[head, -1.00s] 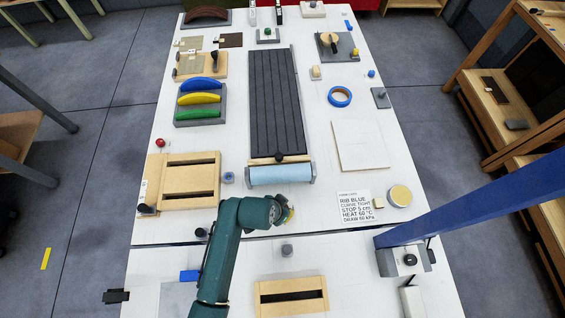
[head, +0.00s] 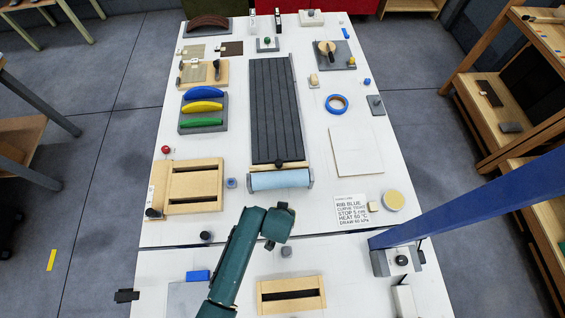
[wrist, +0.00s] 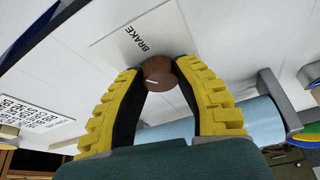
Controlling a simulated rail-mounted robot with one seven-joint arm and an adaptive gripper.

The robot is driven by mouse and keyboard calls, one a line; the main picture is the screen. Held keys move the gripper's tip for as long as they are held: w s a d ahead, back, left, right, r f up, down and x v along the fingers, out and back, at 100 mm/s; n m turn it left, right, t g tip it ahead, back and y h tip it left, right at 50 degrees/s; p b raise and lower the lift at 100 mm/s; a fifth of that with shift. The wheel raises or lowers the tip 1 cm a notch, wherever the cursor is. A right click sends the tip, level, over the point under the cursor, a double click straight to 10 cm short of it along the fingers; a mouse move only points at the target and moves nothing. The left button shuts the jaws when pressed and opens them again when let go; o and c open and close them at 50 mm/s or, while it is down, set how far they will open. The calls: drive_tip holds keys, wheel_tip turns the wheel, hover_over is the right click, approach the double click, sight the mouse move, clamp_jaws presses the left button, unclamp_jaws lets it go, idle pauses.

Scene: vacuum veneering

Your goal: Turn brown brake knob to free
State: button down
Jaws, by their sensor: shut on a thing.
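The brown brake knob (wrist: 160,74) is in the middle of the wrist view, round, with a short pale line on its face. My gripper (wrist: 157,70) has its two yellow ribbed fingers on either side of the knob, shut on it. A white plate (wrist: 125,45) lettered BRAKE lies just beyond the knob. In the head view the knob and my fingers are hidden behind the end of my teal arm, below the light-blue roll (head: 280,180).
The roll (wrist: 235,120) also shows close to the right finger in the wrist view. A printed card (head: 352,208) and a round yellowish pad (head: 393,201) lie to the right. A wooden slotted frame (head: 192,187) lies to the left. A blue beam (head: 470,205) crosses the right side.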

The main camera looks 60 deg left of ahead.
drive_tip(key=n+g, duration=0.1)
drive_tip(key=n, duration=0.1)
drive_tip(key=n+g, duration=0.1)
drive_tip(key=n, duration=0.2)
drive_tip(key=shift+w+d+f+n+y, duration=0.1)
drive_tip(key=shift+n+y, duration=0.2)
drive_tip(key=shift+y, duration=0.1)
drive_tip(key=n+g+b, duration=0.1)
drive_tip(key=n+g, duration=0.1)
drive_tip(key=n, duration=0.3)
drive_tip(key=shift+n, duration=0.4)
drive_tip(key=c, duration=0.7)
unclamp_jaws()
drive_tip(key=shift+o, duration=0.2)
drive_tip(key=shift+w, duration=0.1)
drive_tip(key=v, duration=1.2)
drive_tip(key=shift+w, duration=0.15)
